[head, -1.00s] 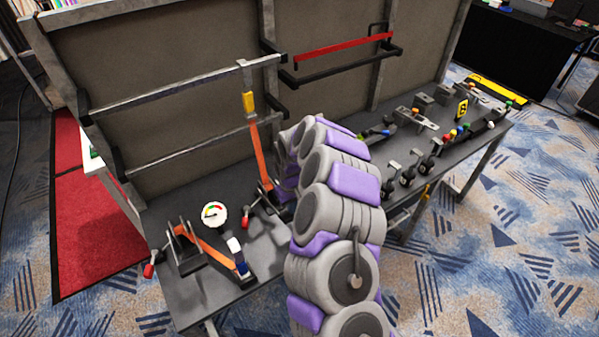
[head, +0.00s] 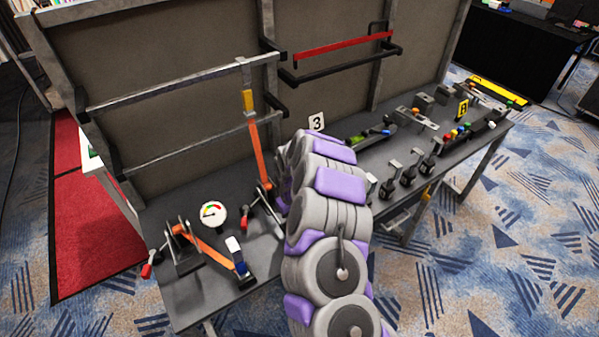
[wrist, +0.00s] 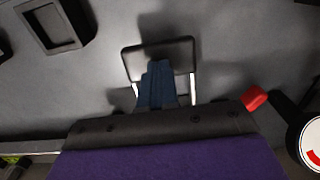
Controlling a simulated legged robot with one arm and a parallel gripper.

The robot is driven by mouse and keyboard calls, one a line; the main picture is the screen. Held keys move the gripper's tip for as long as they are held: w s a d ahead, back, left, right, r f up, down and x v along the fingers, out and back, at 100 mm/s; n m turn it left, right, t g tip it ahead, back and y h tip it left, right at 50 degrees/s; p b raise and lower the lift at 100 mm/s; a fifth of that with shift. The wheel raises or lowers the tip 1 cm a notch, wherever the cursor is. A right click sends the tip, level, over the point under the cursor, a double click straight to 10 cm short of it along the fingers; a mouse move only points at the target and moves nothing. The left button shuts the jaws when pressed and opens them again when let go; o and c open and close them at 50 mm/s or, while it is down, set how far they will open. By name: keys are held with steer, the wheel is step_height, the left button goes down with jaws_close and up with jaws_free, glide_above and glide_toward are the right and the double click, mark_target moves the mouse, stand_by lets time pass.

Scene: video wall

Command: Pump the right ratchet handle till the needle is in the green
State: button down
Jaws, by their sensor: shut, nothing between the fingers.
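The right ratchet (head: 265,195) stands on the bench below an upright orange strap, partly hidden by my arm in the head view. In the wrist view a black handle grip with silver side bars (wrist: 180,47) lies just ahead of my gripper (wrist: 158,66). My gripper's dark blue fingers are shut and empty, overlapping the near edge of the grip; I cannot tell whether they touch. My arm hides the gripper in the head view. The round white gauge (head: 213,214) stands between the two ratchets; its needle is too small to read surely. It also shows at the wrist view's right edge (wrist: 312,150).
The left ratchet (head: 183,250) with an orange strap sits at the bench's left end. A red knob (wrist: 255,97) lies right of the handle in the wrist view. Several levers (head: 408,172) stand farther right. A metal rail frame (head: 180,85) rises behind the ratchets.

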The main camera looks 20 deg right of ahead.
steer(key=shift+f+b, duration=0.35)
steer(key=shift+f, duration=0.8)
step_height(320, 180, up, 10)
steer(key=p, duration=0.4)
steer(key=s+a+r+y, duration=0.1)
steer(key=s+a+r, duration=0.1)
steer(key=s+r, duration=0.7)
steer(key=s+a+r, duration=0.3)
steer(key=s+r, duration=0.4)
steer(key=r, duration=0.5)
steer(key=s+d+r+m+g, duration=0.1)
steer(key=s+d+r, duration=0.1)
steer(key=s, duration=1.1)
steer(key=s+d+r+m+h, duration=0.1)
steer(key=s+d+r+m, duration=0.1)
steer(key=s, duration=1.1)
step_height(320, 180, up, 2)
steer(key=shift+d+r+m+g, duration=0.1)
steer(key=shift+d+m+g, duration=0.2)
steer(key=shift+d+g, duration=0.15)
